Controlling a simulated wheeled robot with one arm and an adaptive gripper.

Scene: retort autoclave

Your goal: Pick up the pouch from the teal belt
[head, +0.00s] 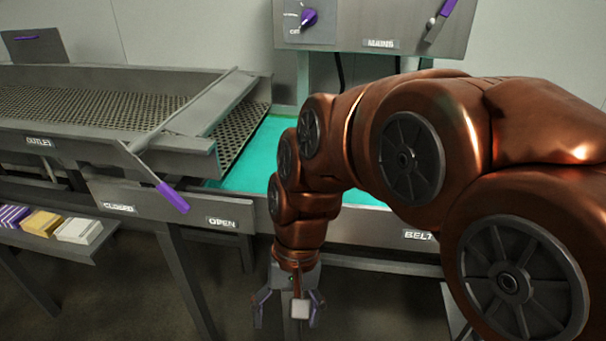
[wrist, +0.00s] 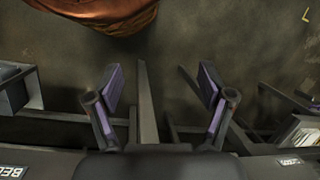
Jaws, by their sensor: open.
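The teal belt (head: 250,150) runs behind the front rail in the head view, and my arm covers part of it. I see no pouch on the visible part of the belt; the stretch behind my arm is hidden. My gripper (head: 288,306) hangs pointing down in front of the rail, outside the belt and lower than it. In the wrist view my gripper (wrist: 161,88) has its two purple-padded fingers spread apart, with nothing between them but the dark floor and frame legs.
A perforated metal tray (head: 100,105) labelled OUTLET stands at the left. A lever with a purple handle (head: 172,197) sticks out by the CLOSED and OPEN labels. A low shelf holds purple, yellow and white packets (head: 78,230). A control box (head: 375,25) stands behind.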

